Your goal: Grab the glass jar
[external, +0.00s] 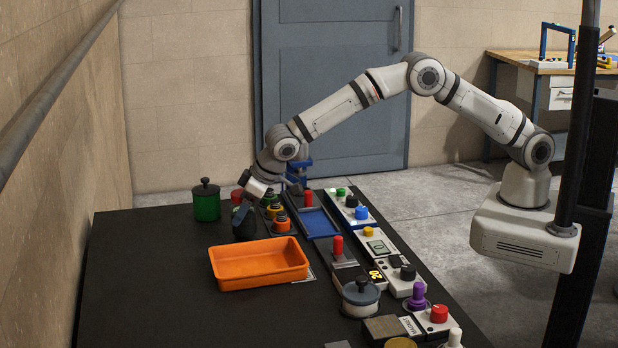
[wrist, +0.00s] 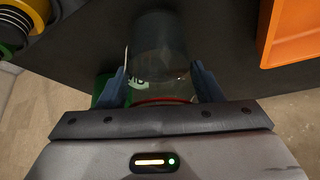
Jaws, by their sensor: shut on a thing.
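The glass jar (wrist: 160,45) is a clear, dark-looking cylinder in the wrist view, with a red ring at its near end. My gripper (wrist: 160,72) has one blue finger on each side of the jar and is shut on it. In the external view my gripper (external: 243,222) is low over the black table, just behind the orange tray. The jar is hard to make out there against the dark gripper and table.
The orange tray (external: 260,279) lies close in front of my gripper. A green lidded pot (external: 206,204) stands to the left. Yellow and orange knobs (external: 281,224) are just right. Control boxes line the table's right side. The front left of the table (external: 150,290) is clear.

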